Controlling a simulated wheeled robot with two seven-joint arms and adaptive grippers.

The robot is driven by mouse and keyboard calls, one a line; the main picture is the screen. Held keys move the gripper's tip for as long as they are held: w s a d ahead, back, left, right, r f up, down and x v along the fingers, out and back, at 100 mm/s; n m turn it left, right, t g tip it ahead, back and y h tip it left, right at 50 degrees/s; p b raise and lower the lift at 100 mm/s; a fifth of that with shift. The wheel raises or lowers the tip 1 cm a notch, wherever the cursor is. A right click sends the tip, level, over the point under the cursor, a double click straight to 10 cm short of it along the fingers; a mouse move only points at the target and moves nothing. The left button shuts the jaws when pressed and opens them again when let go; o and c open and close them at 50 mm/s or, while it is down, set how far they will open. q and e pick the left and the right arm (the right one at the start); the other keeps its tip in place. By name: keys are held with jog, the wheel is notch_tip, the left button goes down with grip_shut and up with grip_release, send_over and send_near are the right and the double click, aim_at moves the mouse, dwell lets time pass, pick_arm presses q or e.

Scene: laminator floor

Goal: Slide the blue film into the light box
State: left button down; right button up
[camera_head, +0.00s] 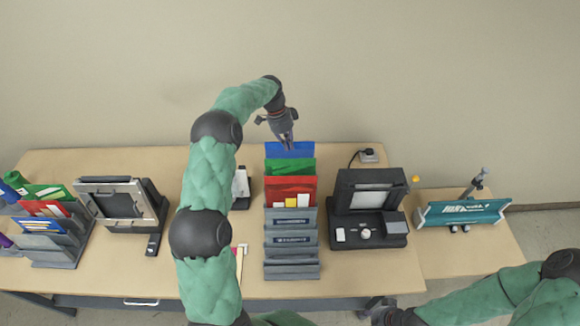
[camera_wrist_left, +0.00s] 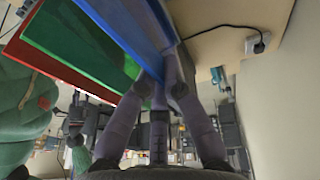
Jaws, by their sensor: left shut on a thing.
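The blue film (camera_head: 290,151) stands upright in the rearmost slot of the grey stepped rack (camera_head: 292,271). My left gripper (camera_head: 287,140) is shut on its top edge from behind. The left wrist view shows the fingers (camera_wrist_left: 160,88) around the edge of the blue film (camera_wrist_left: 118,28). The lower part of the film is hidden in the rack. A dark device with a pale window and a knob (camera_head: 368,225), right of the rack, looks like the light box. My right gripper (camera_head: 376,306) is low at the front edge; its fingers are unclear.
Green (camera_head: 289,167) and red (camera_head: 291,184) sheets stand in front of the blue film. A tilted framed device (camera_head: 118,203) and a second filled rack (camera_head: 45,225) are left. A teal panel (camera_head: 462,212) stands right. A plug (camera_head: 368,155) lies behind.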

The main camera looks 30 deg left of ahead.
pick_arm(q)
jog(key=shift+r, duration=0.1)
notch_tip(320, 180, up, 11)
jog(key=w+p, duration=0.1)
jog(key=p, duration=0.5)
jog(key=shift+a, duration=0.3)
dwell(0.5)
